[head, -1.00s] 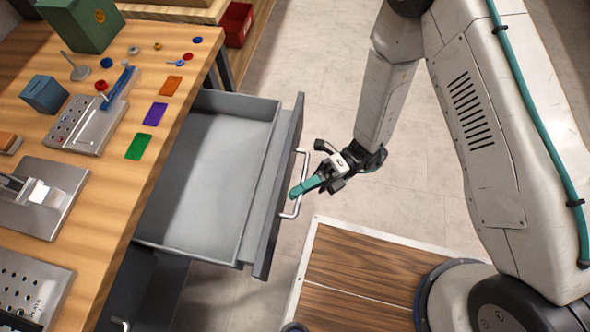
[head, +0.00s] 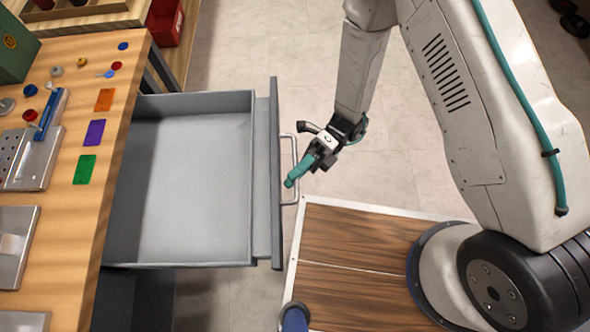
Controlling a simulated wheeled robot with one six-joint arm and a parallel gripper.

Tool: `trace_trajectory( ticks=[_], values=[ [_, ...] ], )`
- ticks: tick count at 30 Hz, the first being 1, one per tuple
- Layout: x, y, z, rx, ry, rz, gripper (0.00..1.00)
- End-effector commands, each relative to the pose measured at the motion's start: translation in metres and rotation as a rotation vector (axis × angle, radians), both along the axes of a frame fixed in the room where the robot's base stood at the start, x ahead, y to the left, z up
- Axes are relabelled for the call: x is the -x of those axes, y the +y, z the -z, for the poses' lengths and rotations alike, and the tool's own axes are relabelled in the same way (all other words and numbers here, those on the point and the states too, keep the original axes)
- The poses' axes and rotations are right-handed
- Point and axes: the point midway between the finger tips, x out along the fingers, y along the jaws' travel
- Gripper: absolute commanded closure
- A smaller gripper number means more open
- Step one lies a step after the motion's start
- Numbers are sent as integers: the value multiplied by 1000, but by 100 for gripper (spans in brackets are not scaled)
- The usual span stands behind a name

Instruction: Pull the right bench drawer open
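The right bench drawer (head: 195,190) stands well out from the bench, and its grey empty inside shows. Its dark front panel (head: 276,235) faces right and carries a pale bar handle (head: 295,150). My gripper (head: 298,172) is at this handle, coming from the upper right. A teal finger crosses over the lower part of the bar, and the gripper appears shut on it. The other finger is mostly hidden.
The wooden bench (head: 110,115) on the left holds colored cards, small caps and metal fixtures. A red bin (head: 165,22) stands at the top. My wood-topped base is at the lower right. Pale floor (head: 240,50) is free beyond the drawer.

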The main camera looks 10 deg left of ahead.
Motion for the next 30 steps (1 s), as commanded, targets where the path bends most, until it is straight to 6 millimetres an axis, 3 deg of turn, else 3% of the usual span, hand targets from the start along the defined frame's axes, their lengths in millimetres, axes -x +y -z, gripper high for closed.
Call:
trace_trajectory(
  ticks=[10,21,30],
  values=[
    [-4,-1,0,-3,-2,0,68],
    [-53,-32,8,-2,-1,2,68],
    [-66,-41,11,-1,-1,-1,68]
  ],
)
